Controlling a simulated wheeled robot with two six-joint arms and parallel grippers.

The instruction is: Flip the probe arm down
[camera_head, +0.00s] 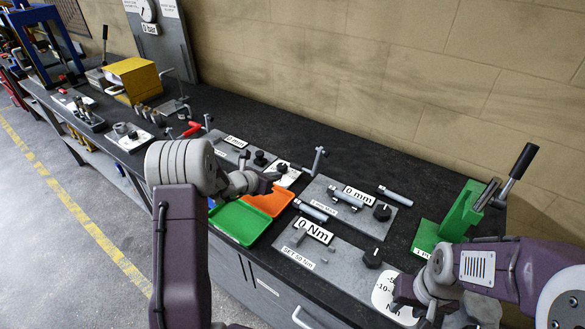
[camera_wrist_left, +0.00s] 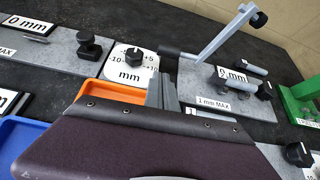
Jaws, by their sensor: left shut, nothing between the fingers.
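The probe arm (camera_wrist_left: 222,38) is a grey bar with a black knob at its top. It stands tilted up from a dark pivot at the left edge of a grey plate marked 1 mm MAX (camera_wrist_left: 222,105). In the head view the arm (camera_head: 315,162) shows small, rising at the plate's left end. My left gripper (camera_wrist_left: 162,92) is shut and empty. It is low in front of the pivot, apart from the raised bar as far as I can see; in the head view it (camera_head: 274,179) is above the orange tray. My right gripper (camera_head: 408,300) is low at the right, its fingers partly hidden.
A white mm dial (camera_wrist_left: 130,62) with a black knob is left of the pivot. Orange (camera_head: 270,203) and green (camera_head: 238,222) trays lie at the bench's front. A 0 Nm plate (camera_head: 335,258) and a green press (camera_head: 462,212) stand to the right. A wall closes the back.

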